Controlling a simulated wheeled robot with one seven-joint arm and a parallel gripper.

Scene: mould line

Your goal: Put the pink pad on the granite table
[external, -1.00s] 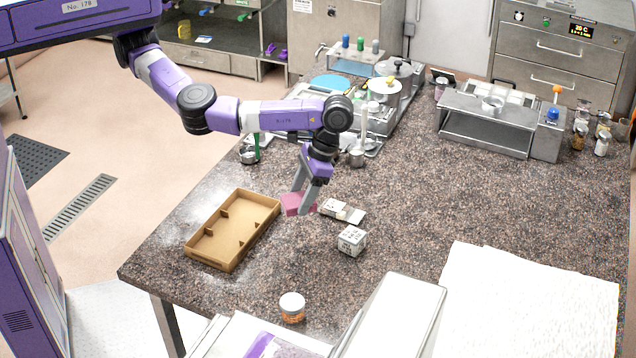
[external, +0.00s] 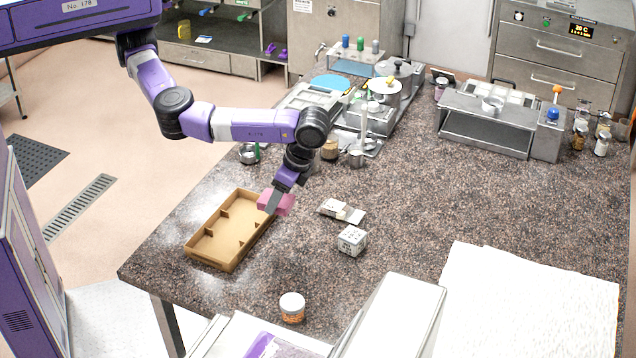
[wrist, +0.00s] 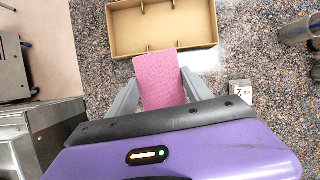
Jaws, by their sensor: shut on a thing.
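My gripper (external: 273,203) is shut on the pink pad (external: 283,197), at the right edge of the cardboard tray. In the wrist view the pink pad (wrist: 160,78) sticks out from between the two grey fingers, and its far end overlaps the near edge of the tray. I cannot tell exactly how high it is above the tray or table. The speckled granite table (external: 400,205) spreads to the right of my gripper, with bare stone there.
The brown cardboard tray (external: 222,250) has small dividers and looks empty; it also shows in the wrist view (wrist: 200,25). A white block (external: 352,240), small white pieces (external: 341,211) and a lidded jar (external: 292,306) stand nearby. White sheets (external: 525,305) lie at the front right.

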